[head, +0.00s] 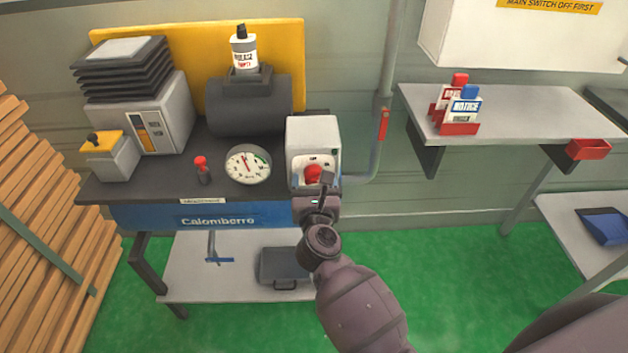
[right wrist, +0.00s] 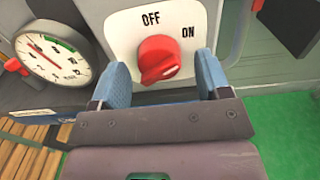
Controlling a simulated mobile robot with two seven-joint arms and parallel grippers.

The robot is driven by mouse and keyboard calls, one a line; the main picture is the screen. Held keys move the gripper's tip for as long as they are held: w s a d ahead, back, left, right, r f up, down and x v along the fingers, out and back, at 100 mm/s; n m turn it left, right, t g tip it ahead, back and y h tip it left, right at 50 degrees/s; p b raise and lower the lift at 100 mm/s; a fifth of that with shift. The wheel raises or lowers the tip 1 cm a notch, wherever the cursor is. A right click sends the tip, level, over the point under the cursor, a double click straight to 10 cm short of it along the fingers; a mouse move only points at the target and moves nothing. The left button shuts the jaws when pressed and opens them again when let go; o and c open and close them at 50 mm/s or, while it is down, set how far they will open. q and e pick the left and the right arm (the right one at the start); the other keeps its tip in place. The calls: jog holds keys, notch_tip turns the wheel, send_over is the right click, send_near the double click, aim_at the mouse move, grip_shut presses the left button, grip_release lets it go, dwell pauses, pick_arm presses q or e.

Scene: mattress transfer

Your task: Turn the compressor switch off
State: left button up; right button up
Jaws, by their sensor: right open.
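The compressor switch is a red rotary knob (right wrist: 157,58) on a white plate (right wrist: 206,22) marked OFF at the top and ON to its upper right. I cannot tell for sure which label the knob points to. In the head view the knob (head: 313,173) sits on the front of a pale switch box (head: 313,135) at the right end of the bench. My right gripper (head: 318,188) is right in front of it, open. In the right wrist view its two blue fingers (right wrist: 162,75) stand left and right of the knob, with gaps visible. My left gripper is not in view.
A round gauge (head: 248,165) and a small red-topped lever (head: 201,169) are left of the switch box. A grey pipe with a red handle (head: 383,124) runs close on its right. Green floor lies below.

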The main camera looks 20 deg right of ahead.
jog(key=shift+w+d, duration=0.1)
jog(key=shift+w, duration=0.15)
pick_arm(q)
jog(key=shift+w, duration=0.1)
pick_arm(e)
jog(key=shift+c, duration=0.3)
